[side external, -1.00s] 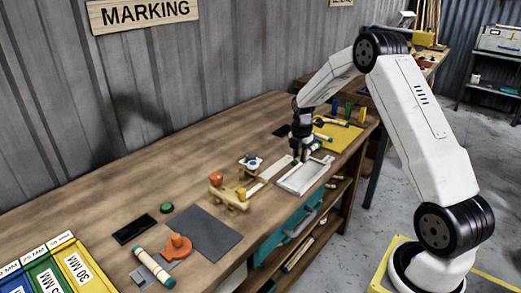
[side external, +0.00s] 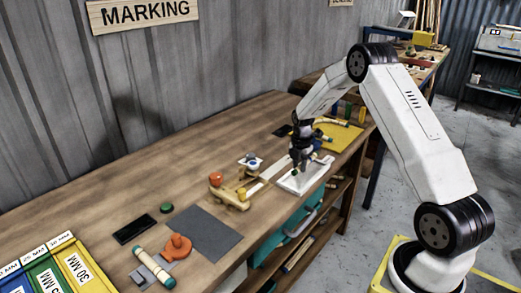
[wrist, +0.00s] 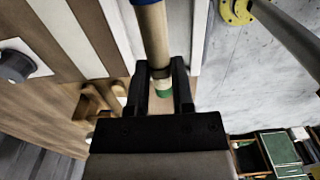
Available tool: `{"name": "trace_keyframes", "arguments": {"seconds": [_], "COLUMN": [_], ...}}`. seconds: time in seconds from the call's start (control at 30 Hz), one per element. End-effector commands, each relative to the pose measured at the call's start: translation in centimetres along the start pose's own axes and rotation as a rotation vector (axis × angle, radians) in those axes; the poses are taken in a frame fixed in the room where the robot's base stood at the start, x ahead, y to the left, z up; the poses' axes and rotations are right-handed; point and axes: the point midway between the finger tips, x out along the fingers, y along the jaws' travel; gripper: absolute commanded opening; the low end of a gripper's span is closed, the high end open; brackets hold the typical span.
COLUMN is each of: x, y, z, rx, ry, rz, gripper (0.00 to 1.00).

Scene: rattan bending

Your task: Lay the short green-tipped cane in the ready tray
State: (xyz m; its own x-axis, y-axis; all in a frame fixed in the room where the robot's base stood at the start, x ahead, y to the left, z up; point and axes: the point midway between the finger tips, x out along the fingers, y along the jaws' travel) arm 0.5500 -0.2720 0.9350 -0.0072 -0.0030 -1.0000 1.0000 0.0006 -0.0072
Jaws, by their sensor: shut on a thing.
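My gripper (side external: 299,164) is over the white tray (side external: 312,181) near the right end of the bench. In the wrist view my gripper (wrist: 161,88) is shut on a tan cane (wrist: 154,38) with a green tip beside the fingers and a blue band at its far end. White tray edges run along both sides of the cane in that view. In the side view the fingers and the cane's green tip (side external: 295,172) are low over the tray. I cannot tell whether the cane touches the tray floor.
A wooden fixture with a red-orange knob (side external: 216,179) stands left of the tray. A yellow mat (side external: 342,135) with canes lies behind my gripper. A thick cane (side external: 153,268) and an orange tool (side external: 177,247) lie at the front left. The grey mat (side external: 208,233) has free room.

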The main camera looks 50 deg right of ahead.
Motion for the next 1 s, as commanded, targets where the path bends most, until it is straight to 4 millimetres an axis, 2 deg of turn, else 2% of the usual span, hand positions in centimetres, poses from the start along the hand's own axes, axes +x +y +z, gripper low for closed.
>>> {"name": "trace_keyframes", "arguments": {"seconds": [0.2, 0.4, 1.0], "x": [1.8, 2.7, 3.0], "y": [0.0, 0.0, 0.0], "z": [0.0, 0.0, 0.0], "rx": [0.000, 0.000, 0.000], "ry": [0.001, 0.000, 0.000], "rz": [-0.002, 0.000, 0.000], "gripper": [0.00, 0.00, 0.00]}}
